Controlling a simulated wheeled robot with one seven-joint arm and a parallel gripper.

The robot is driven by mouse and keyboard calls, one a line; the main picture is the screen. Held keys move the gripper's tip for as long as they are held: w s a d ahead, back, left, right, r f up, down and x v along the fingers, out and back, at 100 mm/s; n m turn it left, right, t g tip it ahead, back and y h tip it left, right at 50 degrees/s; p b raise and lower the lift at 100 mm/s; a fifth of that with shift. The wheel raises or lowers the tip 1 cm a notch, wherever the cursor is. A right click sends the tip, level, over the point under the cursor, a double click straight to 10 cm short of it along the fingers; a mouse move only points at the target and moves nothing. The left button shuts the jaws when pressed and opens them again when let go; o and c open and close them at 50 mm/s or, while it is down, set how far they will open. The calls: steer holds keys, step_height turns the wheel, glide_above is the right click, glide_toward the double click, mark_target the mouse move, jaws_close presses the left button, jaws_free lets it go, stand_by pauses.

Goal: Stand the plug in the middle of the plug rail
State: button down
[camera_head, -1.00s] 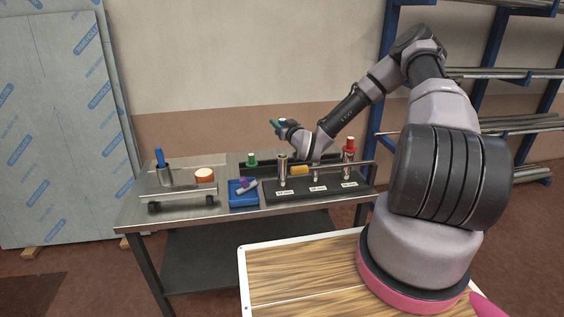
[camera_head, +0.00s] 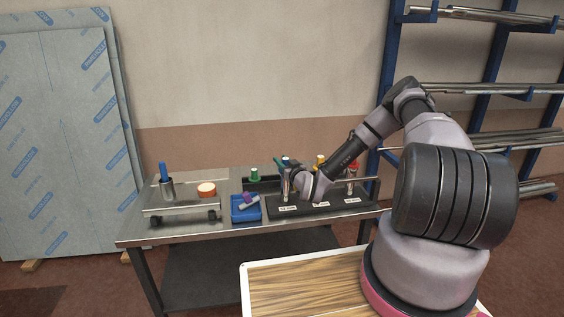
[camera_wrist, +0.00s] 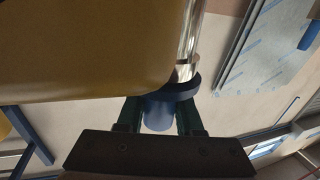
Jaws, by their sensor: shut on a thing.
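My gripper (camera_wrist: 160,115) is shut on a blue plug (camera_wrist: 158,112). In the wrist view the plug's blue end lies between the fingers, with a dark collar and a shiny metal cylinder beyond it. In the head view my gripper (camera_head: 285,170) is over the left part of a black rack with white labels (camera_head: 322,211), which I take to be the plug rail. A silver upright shows just below the gripper; I cannot tell whether the plug touches it. A red-topped piece (camera_head: 352,165) stands at the right. My wrist hides much of the rack's middle.
A green-topped piece (camera_head: 255,174) stands behind, left. A yellow-topped piece (camera_head: 319,160) shows behind my wrist. A blue tray (camera_head: 240,216) with small parts lies left of the rack. A trolley (camera_head: 180,205) carries a blue-topped cup and an orange-topped disc. A large yellow surface (camera_wrist: 80,45) fills the wrist view's upper left.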

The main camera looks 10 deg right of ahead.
steer(key=shift+f, duration=0.15)
steer(key=c, duration=0.6)
jaws_free()
steer(key=shift+o, duration=0.2)
